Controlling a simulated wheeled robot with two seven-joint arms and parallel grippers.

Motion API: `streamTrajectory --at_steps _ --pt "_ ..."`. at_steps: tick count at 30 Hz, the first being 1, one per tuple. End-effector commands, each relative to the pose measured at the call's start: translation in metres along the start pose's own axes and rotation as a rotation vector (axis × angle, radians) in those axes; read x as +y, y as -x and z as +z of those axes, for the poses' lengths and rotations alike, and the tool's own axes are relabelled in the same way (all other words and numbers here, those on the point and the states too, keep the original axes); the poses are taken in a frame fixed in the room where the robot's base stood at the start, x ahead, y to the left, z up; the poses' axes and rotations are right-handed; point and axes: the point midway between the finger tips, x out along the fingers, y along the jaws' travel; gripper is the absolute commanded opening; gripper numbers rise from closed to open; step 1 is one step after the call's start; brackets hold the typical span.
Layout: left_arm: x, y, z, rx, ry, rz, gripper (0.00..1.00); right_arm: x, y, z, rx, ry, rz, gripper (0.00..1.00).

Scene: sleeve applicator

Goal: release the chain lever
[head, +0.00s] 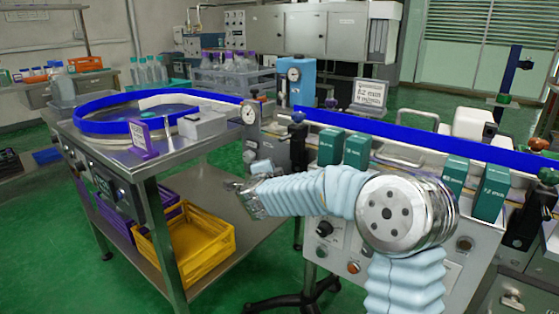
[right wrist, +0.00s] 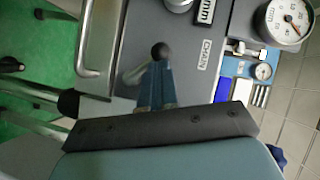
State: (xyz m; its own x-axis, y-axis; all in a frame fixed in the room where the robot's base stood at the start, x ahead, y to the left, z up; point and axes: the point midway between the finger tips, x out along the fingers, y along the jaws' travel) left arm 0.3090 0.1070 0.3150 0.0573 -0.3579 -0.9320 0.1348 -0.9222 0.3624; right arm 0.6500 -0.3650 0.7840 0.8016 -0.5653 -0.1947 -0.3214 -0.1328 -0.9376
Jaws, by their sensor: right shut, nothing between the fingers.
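The chain lever (right wrist: 160,50) shows in the right wrist view as a dark ball knob on a short stem, beside a white label (right wrist: 204,55) that appears to read "CHAIN". My right gripper (right wrist: 155,72) is shut and empty, its fingertips just below the knob in that view. I cannot tell whether they touch the lever. In the head view my right gripper (head: 247,198) is at the front left end of the machine, at the end of my pale blue sleeved arm. I cannot make out the lever there. My left gripper is in neither view.
A round turntable with a blue rim (head: 150,97) stands at left, and a blue conveyor rail (head: 400,140) runs right. A metal handle (right wrist: 90,40) and a dial gauge (right wrist: 288,22) flank the panel. A yellow crate (head: 190,245) sits on the lower shelf.

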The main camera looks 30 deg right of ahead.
Motion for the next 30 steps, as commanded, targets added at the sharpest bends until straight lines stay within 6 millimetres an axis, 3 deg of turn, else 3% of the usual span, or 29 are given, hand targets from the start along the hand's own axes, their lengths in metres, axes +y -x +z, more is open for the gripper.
streamTrajectory --at_steps 1,4,30 --pt "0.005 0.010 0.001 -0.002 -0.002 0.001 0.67 -0.005 -0.001 0.001 0.000 0.008 0.005 0.00" --pt "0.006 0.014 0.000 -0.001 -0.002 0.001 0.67 -0.003 -0.003 0.004 0.002 0.005 0.003 0.00" --pt "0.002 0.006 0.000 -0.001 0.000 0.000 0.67 0.000 -0.016 0.022 0.001 0.000 -0.006 0.00"
